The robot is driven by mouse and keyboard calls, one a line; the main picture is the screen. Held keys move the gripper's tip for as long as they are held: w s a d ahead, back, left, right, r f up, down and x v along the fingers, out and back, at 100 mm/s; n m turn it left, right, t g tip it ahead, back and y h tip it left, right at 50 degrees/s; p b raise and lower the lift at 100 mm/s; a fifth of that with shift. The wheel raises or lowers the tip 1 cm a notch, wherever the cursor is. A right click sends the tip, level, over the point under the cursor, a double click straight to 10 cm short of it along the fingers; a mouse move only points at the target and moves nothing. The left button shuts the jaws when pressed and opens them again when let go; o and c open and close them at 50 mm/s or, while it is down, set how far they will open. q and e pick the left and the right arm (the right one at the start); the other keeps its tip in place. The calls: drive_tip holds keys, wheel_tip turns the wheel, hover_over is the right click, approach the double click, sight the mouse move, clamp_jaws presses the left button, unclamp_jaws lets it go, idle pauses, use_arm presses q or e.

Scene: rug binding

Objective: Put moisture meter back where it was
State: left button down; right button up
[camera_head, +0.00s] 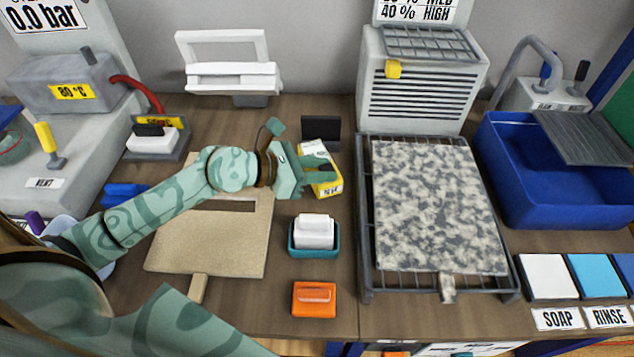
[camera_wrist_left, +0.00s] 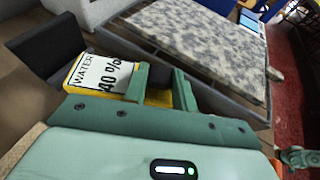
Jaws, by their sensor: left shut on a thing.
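The moisture meter (camera_head: 326,188) is a yellow box with a white face. In the left wrist view the meter (camera_wrist_left: 98,76) reads "WATER 40 %". My left gripper (camera_head: 318,172) is shut on it, and its fingers (camera_wrist_left: 163,86) cover part of the body. A black upright stand (camera_head: 320,130) is just behind the meter; it also shows in the left wrist view (camera_wrist_left: 45,48). I cannot tell whether the meter touches the table or the stand. A green part of mine shows at the lower right of the left wrist view, too small to read as open or shut.
A speckled rug (camera_head: 430,205) lies on a wire rack (camera_head: 366,240) to the right. A white block in a teal tray (camera_head: 314,252) and an orange block (camera_head: 314,298) lie in front. A tan board (camera_head: 215,245) is below my left arm. A blue basin (camera_head: 555,200) stands far right.

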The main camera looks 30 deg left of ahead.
use_arm(q)
drive_tip(key=shift+f+b, duration=0.65)
drive_tip(key=shift+f, duration=1.35)
drive_tip(key=shift+f, duration=0.1)
drive_tip(key=c, duration=1.1)
unclamp_jaws()
drive_tip(key=shift+s, duration=0.15)
drive_tip(key=v, duration=0.6)
drive_tip(key=p+v, duration=0.1)
drive_tip(key=v, duration=0.5)
drive_tip(key=shift+d+r, duration=0.1)
drive_tip(key=shift+r, duration=0.1)
